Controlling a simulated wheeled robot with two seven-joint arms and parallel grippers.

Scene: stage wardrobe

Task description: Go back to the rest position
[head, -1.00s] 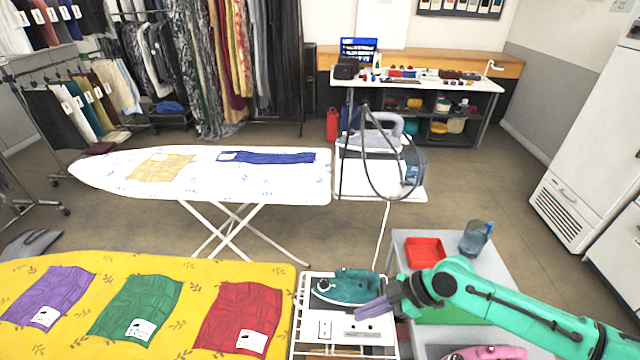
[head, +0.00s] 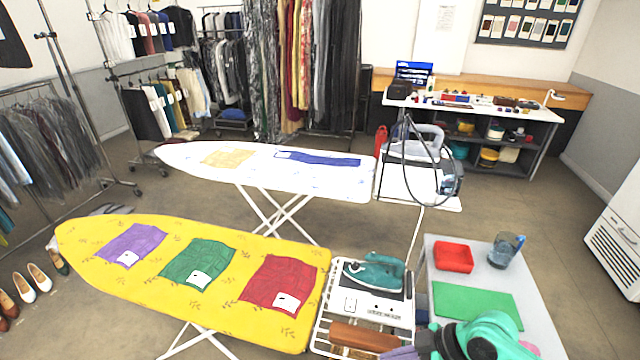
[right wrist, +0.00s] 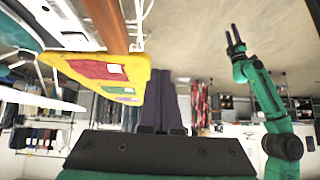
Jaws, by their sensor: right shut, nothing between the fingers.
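My right gripper (right wrist: 172,108) shows in the right wrist view, its dark fingers together with nothing between them. In the head view, part of its purple-grey end shows at the bottom edge beside my teal wrist, and its tips are unclear. My left arm is out of the head view. In the right wrist view a teal arm of mine ends in my left gripper (right wrist: 235,38), whose two fingers stand apart and empty. The teal iron (head: 376,272) rests on the white stand (head: 352,300) at the end of the yellow ironing board (head: 100,270), apart from my right gripper.
Purple (head: 133,243), green (head: 196,262) and red (head: 272,283) cloths lie on the yellow board. A grey table (head: 545,335) at right holds a red tray (head: 453,257), a blue jug (head: 505,250) and a green mat (head: 478,305). A brown wooden piece (head: 362,336) lies on the stand's near side.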

